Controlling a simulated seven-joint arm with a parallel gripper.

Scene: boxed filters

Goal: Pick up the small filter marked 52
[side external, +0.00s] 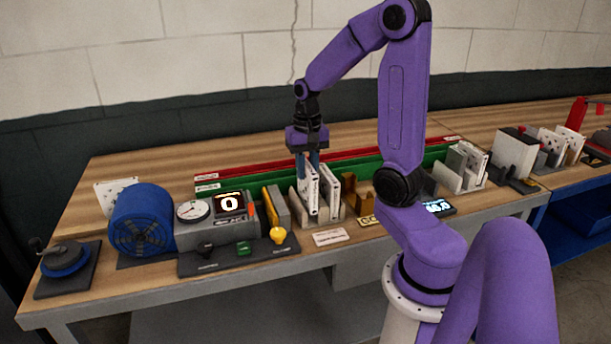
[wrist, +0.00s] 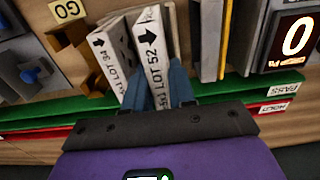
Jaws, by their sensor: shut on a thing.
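The small filter marked LOT 52 (wrist: 151,62) is a white panel with a black arrow on its edge. It stands upright in the rack and also shows in the side view (side external: 309,192). My gripper (side external: 309,163) points down over it, and its blue fingers (wrist: 160,88) are shut on the filter's near end in the wrist view. A second white filter (wrist: 113,58), its label seeming to read LOT 94, stands close to the left of it in the wrist view. I cannot tell whether the held filter is clear of the rack's floor.
A green PASS tray (side external: 208,187) and a red HOLD tray (side external: 206,175) run behind the rack. A gauge unit with a display reading 0 (side external: 230,202) and a blue fan (side external: 141,222) stand left. More filters (side external: 452,168) stand right. Bare bench shows at back left.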

